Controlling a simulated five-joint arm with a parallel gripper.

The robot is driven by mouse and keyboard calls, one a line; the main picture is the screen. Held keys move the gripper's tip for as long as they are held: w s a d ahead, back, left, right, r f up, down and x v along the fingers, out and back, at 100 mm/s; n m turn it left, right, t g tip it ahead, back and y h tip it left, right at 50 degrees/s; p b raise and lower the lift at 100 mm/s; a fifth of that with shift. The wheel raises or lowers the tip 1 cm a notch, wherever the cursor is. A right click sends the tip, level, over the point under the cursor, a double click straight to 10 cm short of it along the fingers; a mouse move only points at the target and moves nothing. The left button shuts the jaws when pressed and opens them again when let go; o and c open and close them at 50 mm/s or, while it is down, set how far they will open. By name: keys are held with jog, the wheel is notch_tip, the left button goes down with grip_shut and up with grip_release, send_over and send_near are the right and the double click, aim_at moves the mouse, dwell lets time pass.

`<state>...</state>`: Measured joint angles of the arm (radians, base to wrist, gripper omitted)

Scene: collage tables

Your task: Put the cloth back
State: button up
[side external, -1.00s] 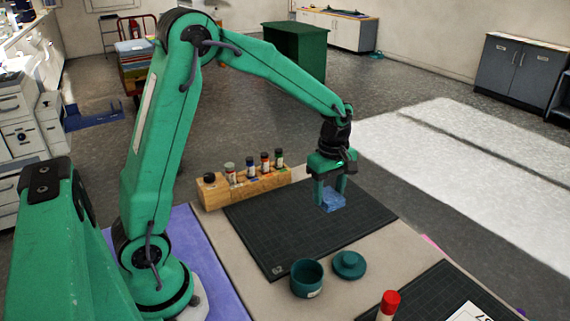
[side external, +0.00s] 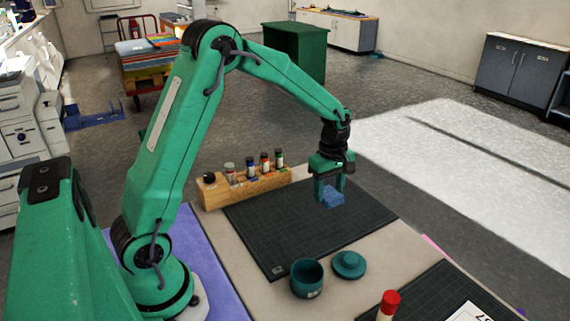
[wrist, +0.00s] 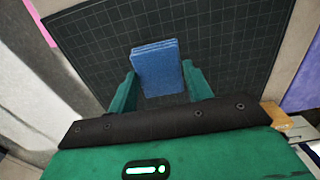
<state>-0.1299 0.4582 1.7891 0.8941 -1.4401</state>
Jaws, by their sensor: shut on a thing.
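The cloth (side external: 332,198) is a small folded blue block. It also shows in the wrist view (wrist: 158,68) between the two green fingers. My gripper (side external: 330,191) is shut on it over the dark gridded mat (side external: 275,240). In the wrist view my gripper (wrist: 160,88) has one finger on each side of the cloth. How high the cloth is above the mat is hard to tell.
A wooden rack (side external: 245,186) with several small bottles stands behind the mat. A teal open pot (side external: 306,278) and its teal lid (side external: 348,264) are at the mat's front edge. A red-capped tube (side external: 389,303) stands by a second dark mat (side external: 440,286).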

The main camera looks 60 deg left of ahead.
jog(key=a+f, duration=0.1)
jog(key=w+a+f, duration=0.1)
jog(key=a, duration=0.1)
jog(key=a+f, duration=0.1)
jog(key=a, duration=0.1)
jog(key=shift+w+f, duration=0.1)
jog(key=shift+w, duration=0.2)
jog(key=shift+f, duration=1.95)
jog(key=shift+f, duration=0.15)
jog(key=o, duration=1)
jog(key=shift+c, duration=0.2)
